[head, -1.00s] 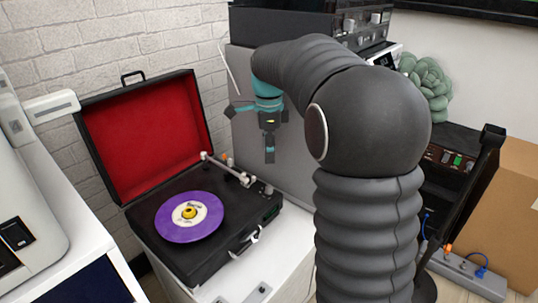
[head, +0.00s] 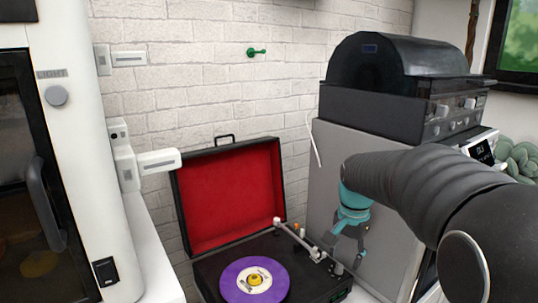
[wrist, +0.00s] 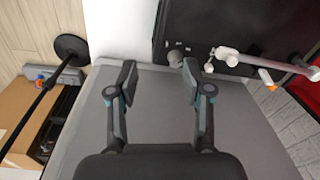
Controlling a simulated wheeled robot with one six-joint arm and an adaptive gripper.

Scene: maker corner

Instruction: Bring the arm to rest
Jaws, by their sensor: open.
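My gripper (head: 348,246) hangs at the end of my dark arm in the head view, in front of a grey cabinet side and to the right of the record player. In the wrist view my gripper (wrist: 157,85) has its two fingers spread apart with nothing between them. The record player (head: 205,270) stands with its red-lined lid raised and a purple record (head: 236,284) on its platter. In the wrist view, the record player (wrist: 205,40) shows at the top right, beyond the fingertips.
A grey cabinet (head: 325,160) carries a black domed machine (head: 400,75) on the right. A white machine (head: 85,130) stands at the left. A green hook (head: 257,52) is on the brick wall. In the wrist view a cardboard box (wrist: 25,135) is at the left.

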